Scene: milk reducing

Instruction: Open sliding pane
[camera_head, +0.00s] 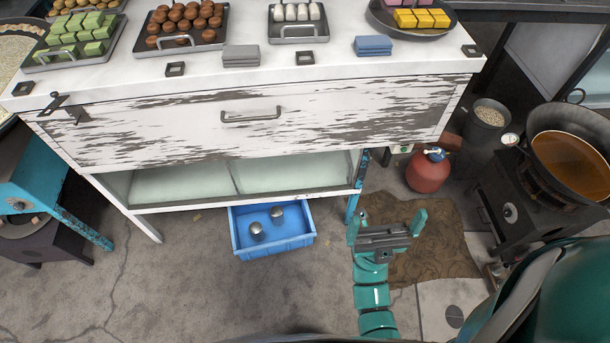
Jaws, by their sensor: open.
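The white, worn counter (160,130) has a lower opening with pale, greenish glass panes. The left pane (180,184) and the right pane (285,175) sit side by side, with a thin upright edge between them. No clear gap shows between them, and I cannot tell which one slides. My gripper (386,225) is to the right of and nearer than the panes, beyond the counter's right leg in the picture. Its two teal fingers are spread wide with nothing between them. It touches neither pane.
A blue crate (275,244) with two metal pieces stands on the floor below the panes. A red gas cylinder (427,173) and a stove with a wide pan (572,150) are at right. A brown mat (440,245) lies under my gripper. Floor at front left is clear.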

